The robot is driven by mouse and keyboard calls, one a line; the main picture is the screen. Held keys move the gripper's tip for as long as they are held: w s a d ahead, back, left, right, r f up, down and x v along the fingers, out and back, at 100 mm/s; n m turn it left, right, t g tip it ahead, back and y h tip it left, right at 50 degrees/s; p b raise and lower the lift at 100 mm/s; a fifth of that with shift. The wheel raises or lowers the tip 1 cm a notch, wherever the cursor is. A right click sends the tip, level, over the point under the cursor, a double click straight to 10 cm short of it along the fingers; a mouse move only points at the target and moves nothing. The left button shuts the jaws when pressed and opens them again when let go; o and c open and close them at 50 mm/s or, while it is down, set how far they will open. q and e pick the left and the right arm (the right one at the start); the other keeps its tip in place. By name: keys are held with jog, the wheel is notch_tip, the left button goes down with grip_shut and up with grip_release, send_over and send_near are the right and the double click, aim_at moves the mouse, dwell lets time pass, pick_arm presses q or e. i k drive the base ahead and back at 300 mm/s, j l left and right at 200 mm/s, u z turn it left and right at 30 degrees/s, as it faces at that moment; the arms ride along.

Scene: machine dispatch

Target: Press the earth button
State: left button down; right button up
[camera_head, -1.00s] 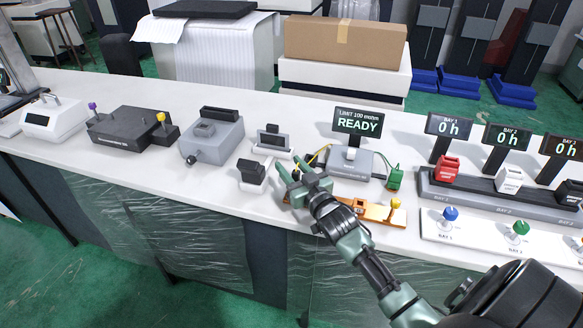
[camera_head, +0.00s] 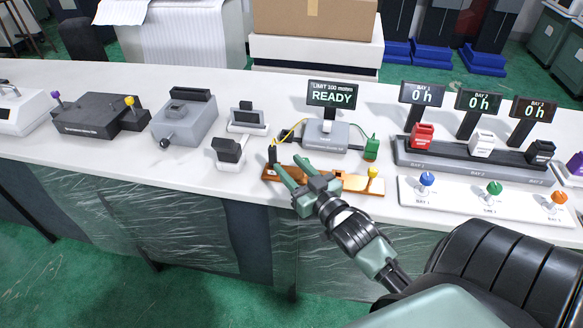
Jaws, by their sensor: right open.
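The earth tester is a grey unit (camera_head: 312,135) with a dark screen (camera_head: 332,95) that reads "LIMIT 100 mohm" and "READY". A yellow lead (camera_head: 291,131) leaves its left side, and a green clamp-like block (camera_head: 371,148) stands at its right. In front lies an orange-brown board (camera_head: 348,186) with a yellow knob (camera_head: 373,173) at its right end. No label reading "earth" is legible. My right gripper (camera_head: 287,163) is open and empty over the board's left part, left of the yellow knob. It hides some of the board. My left gripper is out of view.
Left of the tester stand a small grey-black device (camera_head: 229,153) and a small screen unit (camera_head: 248,118). To the right are the bay rack (camera_head: 460,157) and a white panel (camera_head: 455,203) with coloured joysticks. The white bench's front edge runs close below the board.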

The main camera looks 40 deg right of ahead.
aim_at(327, 125)
jog(key=z, duration=1.45)
